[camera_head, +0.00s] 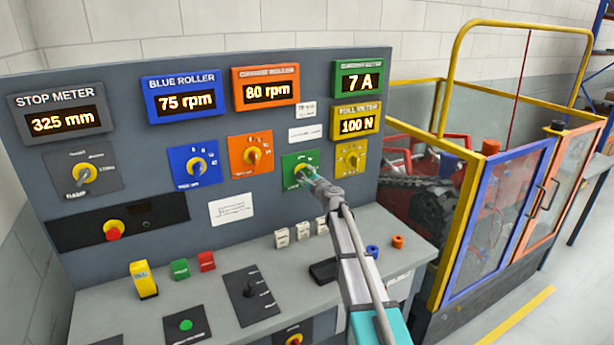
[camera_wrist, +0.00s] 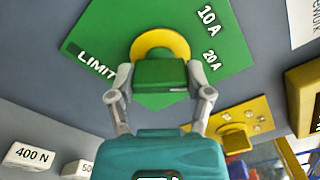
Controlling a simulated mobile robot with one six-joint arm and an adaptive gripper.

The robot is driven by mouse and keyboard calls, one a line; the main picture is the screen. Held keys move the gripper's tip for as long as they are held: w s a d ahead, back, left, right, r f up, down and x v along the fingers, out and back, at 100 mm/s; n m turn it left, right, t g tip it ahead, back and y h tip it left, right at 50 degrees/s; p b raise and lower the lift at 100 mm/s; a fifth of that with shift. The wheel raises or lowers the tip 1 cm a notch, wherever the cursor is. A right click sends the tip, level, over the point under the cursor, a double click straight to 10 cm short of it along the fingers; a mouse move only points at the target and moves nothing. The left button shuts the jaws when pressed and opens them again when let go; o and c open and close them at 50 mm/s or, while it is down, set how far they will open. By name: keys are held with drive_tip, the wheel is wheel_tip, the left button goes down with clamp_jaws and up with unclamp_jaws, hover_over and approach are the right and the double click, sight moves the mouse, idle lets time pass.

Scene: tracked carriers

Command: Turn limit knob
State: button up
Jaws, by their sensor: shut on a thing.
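The limit knob (camera_wrist: 160,74) is a green grip on a yellow ring (camera_wrist: 160,42), mounted on a green plate (camera_wrist: 100,35) marked LIMIT, 10 A and 20 A. In the head view the same green plate (camera_head: 289,161) sits low in the middle of the upright panel. My gripper (camera_wrist: 160,88) has one finger on each side of the knob and is shut on it. In the head view my gripper (camera_head: 313,180) reaches the plate from the lower right and partly hides the knob. The green current meter (camera_head: 358,80) reads 7 A.
A yellow knob plate (camera_head: 350,158) is just right of the limit plate, and an orange one (camera_head: 251,155) is to its left. White labelled blocks (camera_head: 282,238) stand on the console (camera_head: 215,270) below. A yellow-framed machine enclosure (camera_head: 447,200) stands at the right.

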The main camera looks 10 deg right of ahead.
drive_tip(key=n, duration=0.3)
drive_tip(key=shift+n, duration=2.1)
drive_tip(key=o, duration=1.1)
drive_tip(key=shift+o, duration=0.2)
drive_tip(key=v, duration=1.2)
